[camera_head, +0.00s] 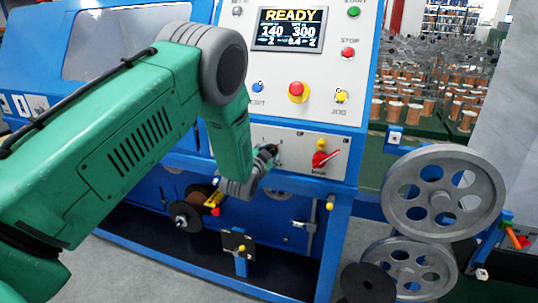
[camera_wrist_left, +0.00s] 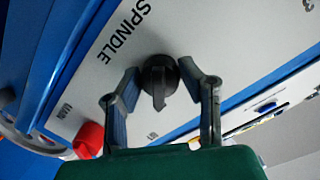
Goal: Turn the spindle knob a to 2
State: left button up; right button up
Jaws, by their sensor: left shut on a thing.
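The black spindle knob (camera_wrist_left: 159,78) sits on the light panel beside the printed word SPINDLE in the left wrist view. Its raised grip points toward the bottom of that view. My left gripper (camera_wrist_left: 161,76) has one finger on each side of the knob and is shut on it. In the head view, my left gripper (camera_head: 268,156) is at the left part of the lower control panel (camera_head: 300,141), and it and my wrist mostly hide the knob and its scale. My right gripper is not in view.
A red main switch (camera_head: 322,158) is to the right of the knob; it also shows in the left wrist view (camera_wrist_left: 88,140). Above are a READY display (camera_head: 290,29), a red-and-yellow emergency button (camera_head: 298,91) and smaller buttons. Grey pulleys (camera_head: 443,192) stand at the right.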

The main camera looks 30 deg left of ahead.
pick_arm(q)
jog(key=shift+w+r, duration=0.2)
jog(key=shift+r, duration=0.2)
jog(key=o, duration=1.1)
jog(key=shift+o, duration=0.2)
jog(key=shift+d+f, duration=0.1)
jog(key=shift+f, duration=0.1)
jog(key=v, duration=1.2)
jog(key=shift+f, duration=0.15)
